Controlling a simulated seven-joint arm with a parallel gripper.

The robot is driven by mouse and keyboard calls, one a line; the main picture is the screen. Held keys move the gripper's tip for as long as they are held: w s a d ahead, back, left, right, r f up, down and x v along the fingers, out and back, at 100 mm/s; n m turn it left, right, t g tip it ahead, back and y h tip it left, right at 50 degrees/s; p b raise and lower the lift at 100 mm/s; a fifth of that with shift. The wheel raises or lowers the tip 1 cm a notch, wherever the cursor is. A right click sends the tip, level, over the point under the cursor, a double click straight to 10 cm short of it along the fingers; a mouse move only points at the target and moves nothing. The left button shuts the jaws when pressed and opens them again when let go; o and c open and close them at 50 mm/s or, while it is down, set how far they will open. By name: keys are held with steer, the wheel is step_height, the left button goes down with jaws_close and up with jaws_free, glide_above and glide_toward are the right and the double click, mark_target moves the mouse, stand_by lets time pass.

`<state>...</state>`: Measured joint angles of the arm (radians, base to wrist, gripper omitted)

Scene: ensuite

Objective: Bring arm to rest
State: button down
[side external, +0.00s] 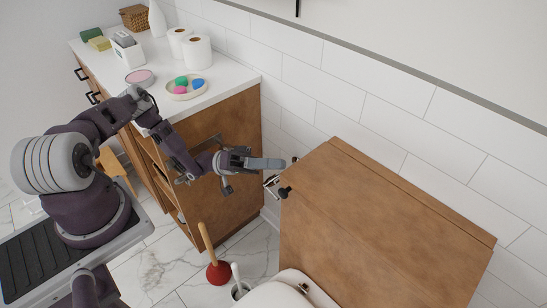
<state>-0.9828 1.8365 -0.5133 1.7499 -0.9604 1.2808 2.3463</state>
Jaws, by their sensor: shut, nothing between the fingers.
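My purple arm (178,152) reaches from its base at the left across the front of the white-topped wooden cabinet. My gripper (276,163) is at the arm's right end, pointing right, with its fingers shut and nothing held. It is in front of the cabinet's side and, in the picture, just left of the wooden box-like unit's top corner. Whether it touches anything there I cannot tell.
The wooden unit (385,225) fills the lower right, with a dark knob (285,192) at its left edge. The cabinet top (218,88) holds a plate (186,94) and paper rolls (197,53). A red plunger (218,272) stands on the floor by the toilet (278,292).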

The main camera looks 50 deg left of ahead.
steer(key=s+d+r+m+g+y, duration=0.4)
steer(key=s+r+g+y, duration=0.65)
steer(key=r+g, duration=0.25)
steer(key=s+a+r+n+t+y, duration=0.2)
steer(key=s+r+n+t+y, duration=0.1)
steer(key=s+r+t+y, duration=0.2)
steer(key=s+a+r+n+t+y, duration=0.3)
steer(key=s+r+n+t+y, duration=0.1)
steer(key=s+r, duration=0.3)
steer(key=shift+s+r+n+t+y, duration=0.35)
steer(key=shift+r+y, duration=0.2)
steer(key=shift+r, duration=0.2)
steer(key=shift+w, duration=0.1)
